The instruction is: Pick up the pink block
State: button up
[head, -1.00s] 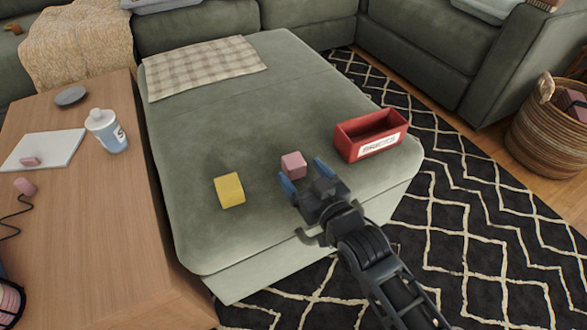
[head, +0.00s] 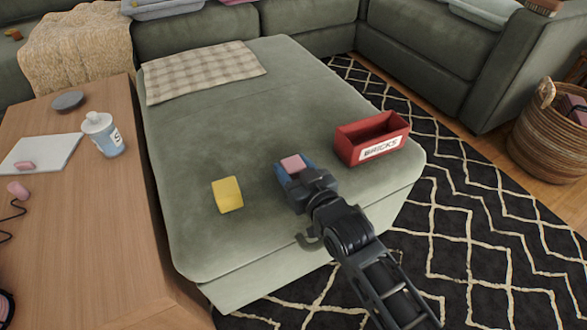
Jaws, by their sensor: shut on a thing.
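The pink block (head: 292,163) is on the green ottoman (head: 220,115), between the blue fingertips of my gripper (head: 294,169). My gripper is shut on it. Its top face shows; the fingers hide its sides and lower part, so I cannot tell whether it still touches the cushion.
A yellow block (head: 227,194) sits to the left of my gripper. A red box labelled BRICKS (head: 371,139) stands to the right, open at the top. A checked cloth (head: 204,71) lies at the back. A wooden table (head: 110,220) with a bottle (head: 103,135) stands to the left.

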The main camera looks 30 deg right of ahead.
jog(key=c, duration=0.4)
jog(key=shift+o, duration=0.2)
jog(key=shift+r, duration=0.1)
